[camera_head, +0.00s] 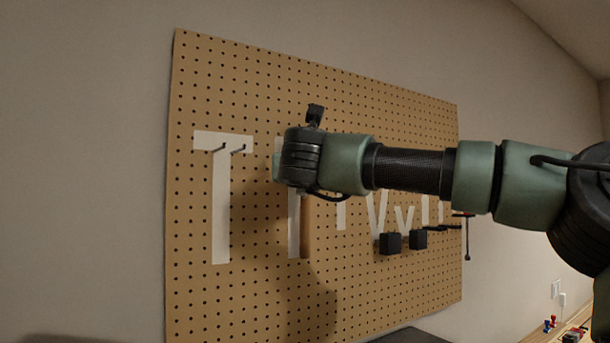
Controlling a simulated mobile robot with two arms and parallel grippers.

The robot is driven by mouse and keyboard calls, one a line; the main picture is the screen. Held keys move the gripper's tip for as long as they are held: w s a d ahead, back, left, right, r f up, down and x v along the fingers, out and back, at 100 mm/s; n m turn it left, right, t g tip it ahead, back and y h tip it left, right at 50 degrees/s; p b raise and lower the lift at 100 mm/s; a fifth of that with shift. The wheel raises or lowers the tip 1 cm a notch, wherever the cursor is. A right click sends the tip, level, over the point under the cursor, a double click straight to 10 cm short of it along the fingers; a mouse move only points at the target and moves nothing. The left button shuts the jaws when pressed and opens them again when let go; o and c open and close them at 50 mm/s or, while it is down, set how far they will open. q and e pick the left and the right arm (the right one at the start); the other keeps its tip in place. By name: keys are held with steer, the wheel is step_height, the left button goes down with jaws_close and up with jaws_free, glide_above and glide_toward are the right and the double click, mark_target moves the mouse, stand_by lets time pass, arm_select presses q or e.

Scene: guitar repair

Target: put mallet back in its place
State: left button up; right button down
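A tan pegboard (330,90) hangs on the wall. A white T-shaped outline (221,205) with two pegs is bare at its left. A brown handle (306,228), likely the mallet's, hangs upright below my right wrist, in front of the right edge of a second white outline (293,240). The head at its top is hidden behind the wrist. My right arm comes in from the right, its wrist in front of the board; the fingers are hidden, so I cannot see whether they hold the handle. My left gripper is not in view.
More white outlines (377,215) run along the board to the right, partly behind my arm. Two black blocks (390,243) and a thin dark tool (467,240) are on its lower right. A bench with small red and blue items (549,325) is at the bottom right.

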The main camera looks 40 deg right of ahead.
stand_by(0.4)
steer(key=c, duration=1.3)
jaws_free()
steer(key=shift+f, duration=0.15)
steer(key=shift+s+a, duration=0.1)
steer(key=b+v, duration=0.3)
steer(key=v, duration=0.4)
steer(key=shift+s+a+b, duration=0.25)
steer(key=shift+b, duration=0.05)
